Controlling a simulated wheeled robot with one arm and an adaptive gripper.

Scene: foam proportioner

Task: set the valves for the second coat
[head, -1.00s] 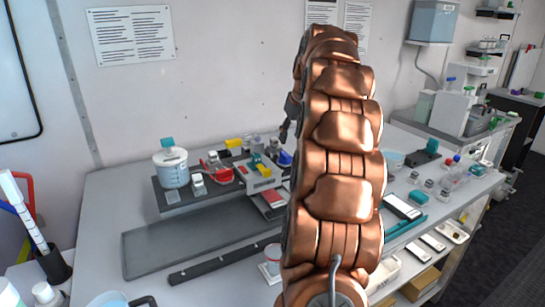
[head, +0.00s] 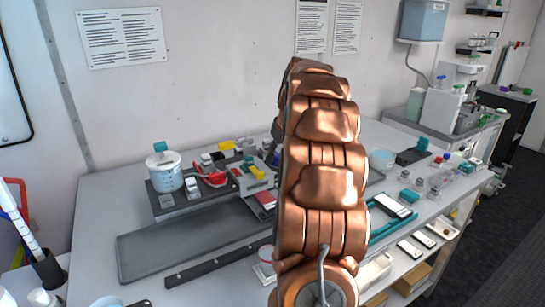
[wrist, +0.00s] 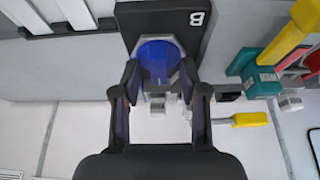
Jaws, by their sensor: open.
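The valve assembly stands on a dark base (head: 168,206) on the bench. It carries a red curved handle (head: 212,179), a yellow block (head: 227,145) and a yellow lever (head: 257,172). In the wrist view, a blue round part (wrist: 158,60) sits below a dark block marked B (wrist: 190,20). My gripper (wrist: 159,76) is open, with one finger on each side of the blue part; I cannot tell whether they touch it. A yellow handle (wrist: 249,119) and a teal block (wrist: 258,82) are at its right. My arm hides the gripper and part of the assembly in the head view.
A white jar with a teal top (head: 165,170) stands at the assembly's left end. A dark flat plate (head: 180,240) and a black bar (head: 215,262) lie in front. Small bottles (head: 418,186) stand at right.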

